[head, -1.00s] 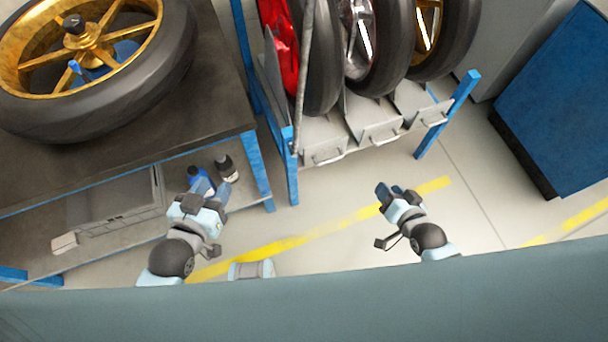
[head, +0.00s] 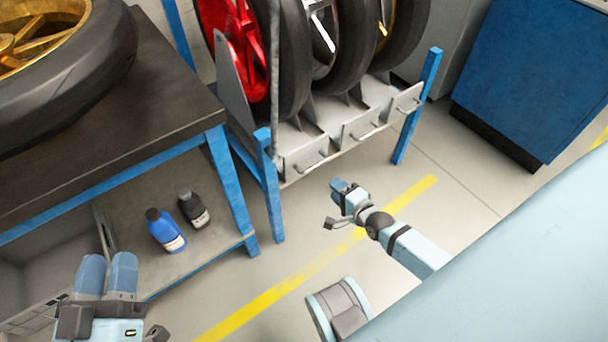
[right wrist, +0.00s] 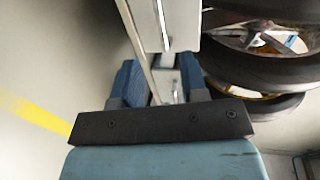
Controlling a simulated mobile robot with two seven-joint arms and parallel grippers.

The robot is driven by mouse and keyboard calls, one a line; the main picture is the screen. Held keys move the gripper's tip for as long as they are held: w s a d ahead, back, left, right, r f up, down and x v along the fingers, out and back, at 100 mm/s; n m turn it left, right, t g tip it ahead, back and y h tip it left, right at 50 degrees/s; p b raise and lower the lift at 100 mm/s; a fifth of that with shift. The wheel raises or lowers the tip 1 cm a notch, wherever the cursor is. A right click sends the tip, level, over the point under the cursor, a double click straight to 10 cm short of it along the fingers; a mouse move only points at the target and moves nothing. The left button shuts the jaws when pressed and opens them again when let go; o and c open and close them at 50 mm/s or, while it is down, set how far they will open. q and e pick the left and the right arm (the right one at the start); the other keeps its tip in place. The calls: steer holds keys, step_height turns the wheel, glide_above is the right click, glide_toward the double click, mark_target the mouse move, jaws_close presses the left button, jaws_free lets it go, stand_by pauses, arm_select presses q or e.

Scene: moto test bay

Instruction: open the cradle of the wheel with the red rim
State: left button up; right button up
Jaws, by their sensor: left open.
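The wheel with the red rim (head: 254,75) stands leftmost in a rack. Its cradle (head: 292,162) is a grey box with a bar handle (head: 312,162) on its front, and looks closed. My right gripper (head: 341,186) is in front of the rack, below the cradles, apart from the handles. In the right wrist view its two fingers (right wrist: 160,85) are apart, with a grey panel and a handle-like bar beyond them. My left gripper (head: 107,268) is open and empty at lower left, by the bench's lower shelf.
Two more wheels stand in neighbouring cradles (head: 366,126). A bench (head: 150,80) at left holds a gold-rimmed wheel (head: 60,75). A blue bottle (head: 166,232) and a dark bottle (head: 194,208) stand on its lower shelf. A blue cabinet (head: 530,80) is at right. Floor before the rack is clear.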

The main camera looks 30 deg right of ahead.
mark_target(313, 169)
arm_select(q)
step_height(313, 169, down, 7)
steer(key=g+b, duration=0.2)
steer(key=b, duration=0.2)
steer(key=shift+w+d+m+g, duration=0.2)
steer(key=shift+d+m+g, duration=0.1)
arm_select(e)
steer(key=shift+x, duration=6.3)
arm_select(q)
steer(key=shift+r, duration=0.1)
arm_select(e)
steer(key=shift+a, duration=0.1)
steer(key=shift+c, duration=0.5)
jaws_close()
